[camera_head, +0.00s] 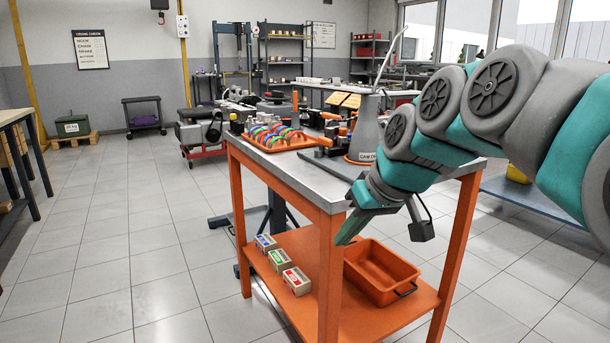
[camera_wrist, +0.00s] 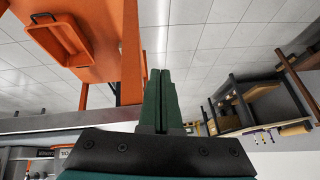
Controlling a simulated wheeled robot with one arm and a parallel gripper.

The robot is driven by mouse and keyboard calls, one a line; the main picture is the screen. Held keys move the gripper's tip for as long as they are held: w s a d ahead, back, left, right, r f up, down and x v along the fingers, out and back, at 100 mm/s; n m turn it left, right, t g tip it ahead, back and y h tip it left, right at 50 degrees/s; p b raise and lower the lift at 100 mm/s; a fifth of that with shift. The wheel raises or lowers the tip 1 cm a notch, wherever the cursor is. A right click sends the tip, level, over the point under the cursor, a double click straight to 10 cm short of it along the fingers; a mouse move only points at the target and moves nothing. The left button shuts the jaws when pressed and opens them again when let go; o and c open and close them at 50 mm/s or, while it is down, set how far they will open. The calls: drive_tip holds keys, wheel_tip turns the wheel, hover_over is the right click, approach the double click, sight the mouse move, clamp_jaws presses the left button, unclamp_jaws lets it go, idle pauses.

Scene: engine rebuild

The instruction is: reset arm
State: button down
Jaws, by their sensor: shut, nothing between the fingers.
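My arm reaches in from the right in the head view, over the front corner of an orange workbench (camera_head: 316,178) with a grey top. My gripper (camera_head: 342,241) points down just outside the bench's front edge, beside an orange leg. In the wrist view my gripper (camera_wrist: 161,76) shows its two green fingers together, with nothing between them. It appears apart from the bench.
The bench top holds an orange tray (camera_head: 297,143) with colourful rings and a grey cone-shaped can (camera_head: 365,140). The lower shelf holds an orange bin (camera_head: 381,270) and several small boxes (camera_head: 297,281). The tiled floor at left is clear.

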drive_tip(key=s+d+f+m+g+h, duration=0.2)
drive_tip(key=s+d+f+g, duration=0.1)
drive_tip(key=s+f, duration=0.7)
drive_tip(key=s+d+f+m+g+h+p, duration=0.1)
drive_tip(key=s+d+f, duration=0.4)
drive_tip(key=s+f, duration=0.6)
drive_tip(key=s+m+g+h, duration=0.1)
drive_tip(key=s+g, duration=0.1)
drive_tip(key=s, duration=0.5)
drive_tip(key=shift+s+f+m+g, duration=0.15)
drive_tip(key=shift+s+m+g, duration=0.15)
drive_tip(key=shift+s, duration=0.05)
